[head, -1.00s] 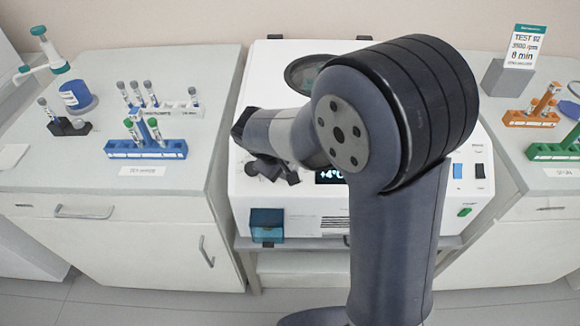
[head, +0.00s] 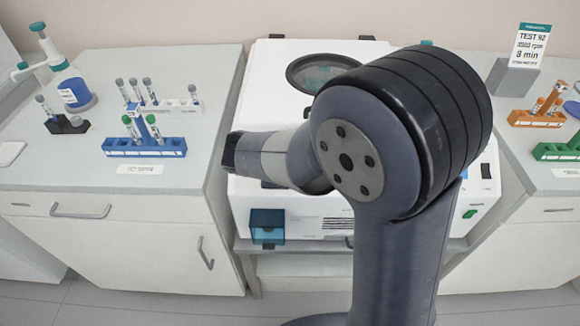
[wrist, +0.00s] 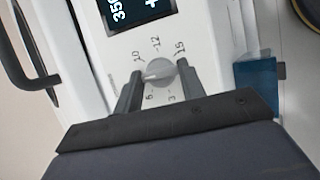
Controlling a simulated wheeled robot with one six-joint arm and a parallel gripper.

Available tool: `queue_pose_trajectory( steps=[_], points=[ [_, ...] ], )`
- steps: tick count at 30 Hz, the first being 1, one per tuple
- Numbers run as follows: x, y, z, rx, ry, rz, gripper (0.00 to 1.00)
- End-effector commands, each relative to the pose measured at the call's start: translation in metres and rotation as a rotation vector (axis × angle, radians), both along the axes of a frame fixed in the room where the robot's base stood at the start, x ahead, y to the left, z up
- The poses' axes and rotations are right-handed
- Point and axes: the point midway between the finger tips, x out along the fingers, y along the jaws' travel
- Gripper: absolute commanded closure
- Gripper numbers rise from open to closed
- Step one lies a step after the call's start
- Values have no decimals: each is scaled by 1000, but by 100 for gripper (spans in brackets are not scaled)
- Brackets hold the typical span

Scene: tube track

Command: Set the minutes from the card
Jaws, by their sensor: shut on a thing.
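The card (head: 530,46) stands at the back right in the head view and reads TEST 92, 3500 rpm and 8 min. The white machine (head: 302,205) is mostly behind my arm. In the wrist view, a round grey knob (wrist: 161,71) sits on its panel, with a dial of numbers including 3, 6, 10, 12 and 15. My gripper (wrist: 159,80) is shut on the knob, one finger at each side. A light pointer on the knob faces left, between 6 and 10; the left finger covers the marks there. In the head view my gripper's fingers are hidden.
A dark display (wrist: 140,12) with 350 partly readable lies above the knob. A blue-teal block (wrist: 256,86) is to its right. Racks of tubes, a blue one (head: 145,147) at left and an orange one (head: 535,119) at right, stand on side counters.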

Motion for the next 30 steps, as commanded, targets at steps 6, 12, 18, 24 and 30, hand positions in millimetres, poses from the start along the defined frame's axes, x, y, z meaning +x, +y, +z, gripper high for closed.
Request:
queue_pose_trajectory(
  steps=[6,12,18,24,30],
  points=[
    [0,0,0,-7,0,11,85],
    [0,0,0,-6,1,10,85],
    [0,0,0,-5,0,9,50],
    [0,0,0,-6,0,9,40],
    [-1,1,2,-6,-1,10,40]
  ],
)
